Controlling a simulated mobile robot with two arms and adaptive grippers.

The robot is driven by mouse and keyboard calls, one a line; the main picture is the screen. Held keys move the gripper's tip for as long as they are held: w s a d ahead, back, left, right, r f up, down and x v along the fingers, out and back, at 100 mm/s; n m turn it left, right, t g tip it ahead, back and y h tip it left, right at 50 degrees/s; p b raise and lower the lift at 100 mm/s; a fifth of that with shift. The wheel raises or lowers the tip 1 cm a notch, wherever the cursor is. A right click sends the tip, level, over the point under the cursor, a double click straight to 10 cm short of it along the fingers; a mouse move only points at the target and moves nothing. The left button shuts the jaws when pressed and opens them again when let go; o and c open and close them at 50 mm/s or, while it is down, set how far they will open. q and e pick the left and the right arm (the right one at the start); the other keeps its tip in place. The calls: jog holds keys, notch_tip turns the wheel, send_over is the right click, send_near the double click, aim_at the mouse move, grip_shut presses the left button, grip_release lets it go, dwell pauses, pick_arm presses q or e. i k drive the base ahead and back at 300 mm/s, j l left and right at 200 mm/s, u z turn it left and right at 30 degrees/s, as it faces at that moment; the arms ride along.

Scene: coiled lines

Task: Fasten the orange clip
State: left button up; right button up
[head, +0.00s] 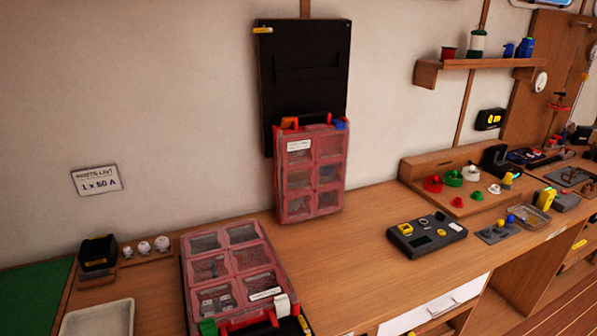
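A red-framed case (312,172) with clear compartments stands upright against a black wall panel (303,66). The orange clip (289,123) is at the left of its top edge, beside a red handle (314,118). A blue clip (340,125) is at the right of the same edge. The orange clip is too small here to tell whether it is open or fastened. A second red-framed case (232,262) lies on the bench, with a green clip (208,326) and a white clip (281,303) at its near edge. Neither of my grippers is in view.
The wooden bench (345,255) is clear between the lying case and a dark device (426,235). A white tray (98,320) and a black box (98,254) are at the left. Coloured parts stand on a wooden board (430,170) at the right, below a wall shelf (480,64).

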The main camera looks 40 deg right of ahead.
aim_at(286, 122)
jog(key=z, duration=1.4)
